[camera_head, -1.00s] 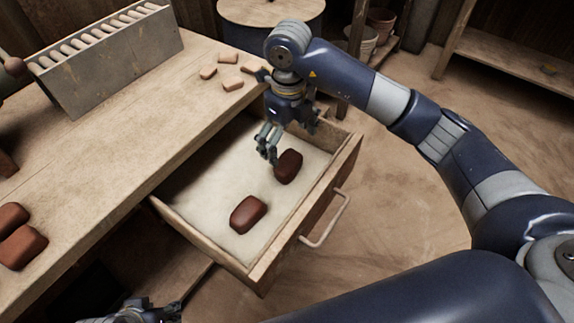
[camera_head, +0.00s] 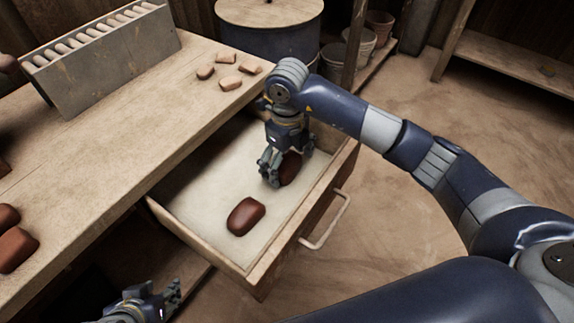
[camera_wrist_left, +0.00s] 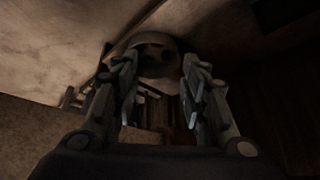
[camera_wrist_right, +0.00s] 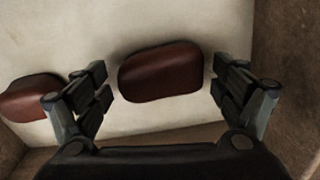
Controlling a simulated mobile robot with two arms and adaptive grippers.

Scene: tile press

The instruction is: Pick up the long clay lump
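Two red-brown clay lumps lie on the pale floor of the open drawer (camera_head: 192,200). The farther lump (camera_head: 291,167) is partly hidden behind my right gripper (camera_head: 285,176). In the right wrist view this lump (camera_wrist_right: 160,71) lies between the open fingers of the right gripper (camera_wrist_right: 162,92), with a gap on each side. The nearer lump (camera_head: 246,216) also shows at the left of the right wrist view (camera_wrist_right: 30,98). My left gripper (camera_head: 172,296) is low at the bottom of the head view, away from the drawer. In the left wrist view its fingers (camera_wrist_left: 163,98) are apart and empty.
The wooden workbench (camera_head: 130,140) carries a slotted rack (camera_head: 105,58), several small clay pieces (camera_head: 228,83) and more red-brown lumps (camera_head: 14,250) at the left edge. The drawer front with its handle (camera_head: 328,222) bounds the drawer. A barrel (camera_head: 270,40) stands behind.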

